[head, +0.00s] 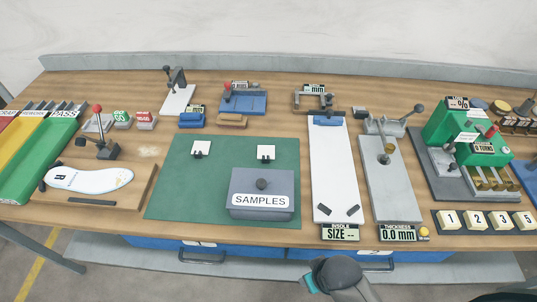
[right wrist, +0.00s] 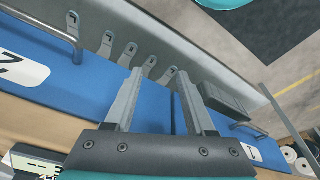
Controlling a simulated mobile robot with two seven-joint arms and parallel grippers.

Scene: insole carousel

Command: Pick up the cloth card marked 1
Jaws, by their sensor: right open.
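The cloth card marked 1 (head: 450,219) lies on the right part of the bench in the head view, in a dark strip at the front edge. Cards marked 2 (head: 476,220) and 3 (head: 501,220) lie beside it to the right. My right gripper (right wrist: 158,85) is open and empty in the right wrist view, in front of the blue drawer fronts, away from the cards. Part of my right arm shows at the bottom of the head view, left of the cards; its fingers are hidden there. My left gripper is not in view.
The green mat (head: 160,200) holds a grey SAMPLES box (head: 262,185). A grey thickness gauge (head: 395,190) and a green machine (head: 470,130) stand near the cards. A white insole (head: 90,180) lies at left. Drawer handles (head: 203,258) stick out under the bench edge.

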